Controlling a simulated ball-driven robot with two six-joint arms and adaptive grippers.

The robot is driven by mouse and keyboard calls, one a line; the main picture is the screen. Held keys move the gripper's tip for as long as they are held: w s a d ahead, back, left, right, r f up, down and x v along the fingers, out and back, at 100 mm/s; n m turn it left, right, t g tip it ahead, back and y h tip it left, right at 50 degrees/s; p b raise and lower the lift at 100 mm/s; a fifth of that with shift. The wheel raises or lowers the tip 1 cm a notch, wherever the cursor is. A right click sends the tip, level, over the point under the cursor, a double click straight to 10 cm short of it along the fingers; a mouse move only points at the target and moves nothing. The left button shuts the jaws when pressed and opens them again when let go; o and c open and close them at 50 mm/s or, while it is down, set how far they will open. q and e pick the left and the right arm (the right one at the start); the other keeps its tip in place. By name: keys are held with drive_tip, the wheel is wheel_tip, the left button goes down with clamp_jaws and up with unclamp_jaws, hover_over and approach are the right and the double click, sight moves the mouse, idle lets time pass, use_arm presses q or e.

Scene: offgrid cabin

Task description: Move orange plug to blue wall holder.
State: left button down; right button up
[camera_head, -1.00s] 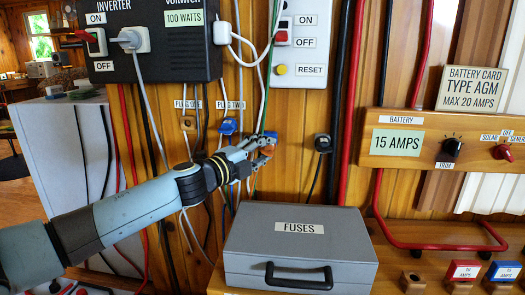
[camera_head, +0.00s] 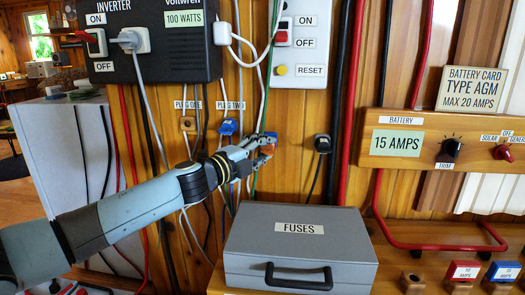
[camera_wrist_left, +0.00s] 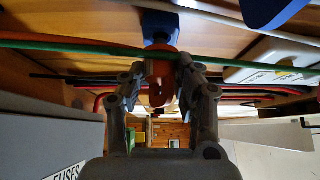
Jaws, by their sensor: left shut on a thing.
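The orange plug (camera_head: 267,150) is between the fingers of my left gripper (camera_head: 264,146), in front of the wooden wall. In the left wrist view the gripper (camera_wrist_left: 160,85) is shut on the orange plug (camera_wrist_left: 158,72). A blue wall holder (camera_head: 270,135) shows just above the fingertips; in the left wrist view a blue block (camera_wrist_left: 160,27) lies directly beyond the plug. I cannot tell whether the plug touches it. A second blue piece (camera_head: 228,127) is under the PLUG TWO label, and a brown holder (camera_head: 188,123) is under PLUG ONE. My right gripper is out of view.
A green cable (camera_wrist_left: 60,45) crosses right at the fingers. The grey FUSES box (camera_head: 300,245) stands below the gripper. A black plug (camera_head: 322,143) is on the wall to the right. Several cables hang around the arm, below the inverter (camera_head: 175,40) and white switch panel (camera_head: 298,45).

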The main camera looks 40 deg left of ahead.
use_arm(q)
drive_tip(key=shift+w+a, duration=0.5)
drive_tip(key=shift+w, duration=0.35)
drive_tip(key=c, duration=0.9)
unclamp_jaws()
drive_tip(key=shift+s, duration=0.1)
drive_tip(key=s+d, duration=0.4)
drive_tip(key=s, duration=0.3)
drive_tip(key=s+d+r+h+p, duration=0.2)
drive_tip(key=s+d+r+p, duration=0.1)
drive_tip(key=d+r, duration=0.2)
drive_tip(key=s+d+r+h+p, duration=0.3)
drive_tip(key=d+r+p, duration=0.1)
drive_tip(key=r, duration=0.3)
drive_tip(key=s+d+r+h+p, duration=0.3)
drive_tip(key=d+r+p, duration=0.1)
drive_tip(key=d+r, duration=0.3)
drive_tip(key=shift+r, duration=0.1)
drive_tip(key=shift+t, duration=0.3)
